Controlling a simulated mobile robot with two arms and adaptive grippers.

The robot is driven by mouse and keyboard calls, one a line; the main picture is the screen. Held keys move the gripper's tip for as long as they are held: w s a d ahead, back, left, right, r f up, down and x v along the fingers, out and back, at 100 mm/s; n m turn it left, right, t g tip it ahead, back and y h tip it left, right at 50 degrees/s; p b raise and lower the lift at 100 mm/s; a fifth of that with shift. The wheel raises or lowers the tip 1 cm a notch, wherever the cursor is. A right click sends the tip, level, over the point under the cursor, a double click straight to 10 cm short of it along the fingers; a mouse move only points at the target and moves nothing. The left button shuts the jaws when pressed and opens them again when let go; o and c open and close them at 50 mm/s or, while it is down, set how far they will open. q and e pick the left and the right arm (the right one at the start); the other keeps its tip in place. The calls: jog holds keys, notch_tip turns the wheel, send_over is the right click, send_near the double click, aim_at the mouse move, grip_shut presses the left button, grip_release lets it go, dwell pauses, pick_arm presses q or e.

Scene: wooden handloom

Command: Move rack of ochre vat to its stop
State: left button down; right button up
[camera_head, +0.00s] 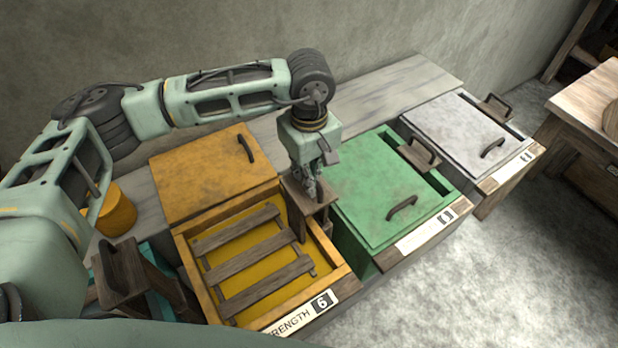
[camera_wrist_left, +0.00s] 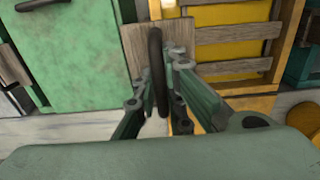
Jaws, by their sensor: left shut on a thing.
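The ochre vat (camera_head: 346,272) stands open, with yellow-ochre liquid inside and a label reading strength 6 on its front. Its rack (camera_head: 249,246) of several wooden slats lies inside the vat. The rack's wooden bracket (camera_head: 318,196) rises at the vat's right side, and it also shows in the left wrist view (camera_wrist_left: 180,35) with a dark upright handle (camera_wrist_left: 156,70). My left gripper (camera_head: 316,192) points down at the bracket and is shut on that handle. In the left wrist view the fingers (camera_wrist_left: 160,98) lie on both sides of it. My right gripper is not in view.
The ochre lid (camera_head: 205,175) rests open behind the vat. A green-lidded vat (camera_head: 380,195) stands close on the right, and a grey-lidded vat (camera_head: 460,130) beyond it. A teal vat with a wooden bracket (camera_head: 125,275) stands at left. An ochre pot (camera_head: 118,212) sits on the bench.

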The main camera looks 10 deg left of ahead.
pick_arm(q)
notch_tip(320, 180, up, 5)
jog(key=shift+p, duration=0.75)
jog(key=shift+w, duration=0.1)
jog(key=c, duration=1.8)
grip_release()
jog(key=o, duration=1.2)
jog(key=shift+o, duration=0.2)
notch_tip(320, 180, up, 7)
jog(key=p, duration=0.2)
